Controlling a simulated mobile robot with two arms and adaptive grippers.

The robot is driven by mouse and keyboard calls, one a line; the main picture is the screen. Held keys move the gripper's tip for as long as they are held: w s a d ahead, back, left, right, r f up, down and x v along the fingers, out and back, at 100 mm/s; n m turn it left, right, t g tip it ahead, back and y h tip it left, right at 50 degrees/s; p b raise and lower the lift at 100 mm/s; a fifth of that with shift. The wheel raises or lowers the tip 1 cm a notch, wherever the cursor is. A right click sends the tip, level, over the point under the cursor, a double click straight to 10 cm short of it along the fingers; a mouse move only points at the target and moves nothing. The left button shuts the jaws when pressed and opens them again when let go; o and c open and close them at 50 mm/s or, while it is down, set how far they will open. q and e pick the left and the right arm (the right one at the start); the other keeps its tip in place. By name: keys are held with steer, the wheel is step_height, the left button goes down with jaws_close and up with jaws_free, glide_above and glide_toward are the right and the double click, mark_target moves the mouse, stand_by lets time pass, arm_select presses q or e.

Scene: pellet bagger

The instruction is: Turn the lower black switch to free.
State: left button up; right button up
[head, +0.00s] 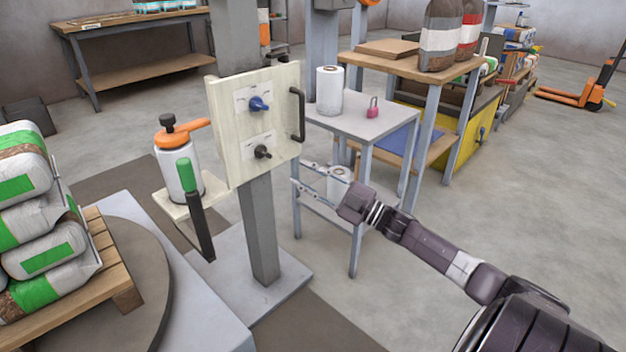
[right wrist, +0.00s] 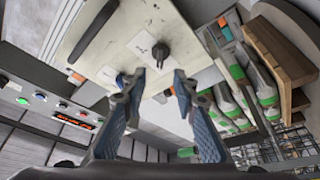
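The lower black switch (head: 263,152) sits on a white label on the pale upright panel (head: 228,130). A blue switch (head: 259,104) is above it. In the right wrist view the black switch (right wrist: 160,52) shows just beyond my fingertips. My right gripper (head: 298,174) is to the right of the panel's lower right edge, fingers pointing toward it. The right wrist view shows its two fingers (right wrist: 158,76) spread with nothing between them, apart from the switch. The switch's setting is too small to read. My left gripper is not in view.
A black bar handle (head: 298,114) stands out on the panel's right edge. A grey side table (head: 370,122) with a white roll (head: 329,90) and pink padlock (head: 373,108) is behind my right gripper. A sprayer (head: 178,165) stands left of the panel.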

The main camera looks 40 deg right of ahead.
steer(key=shift+v, duration=1.1)
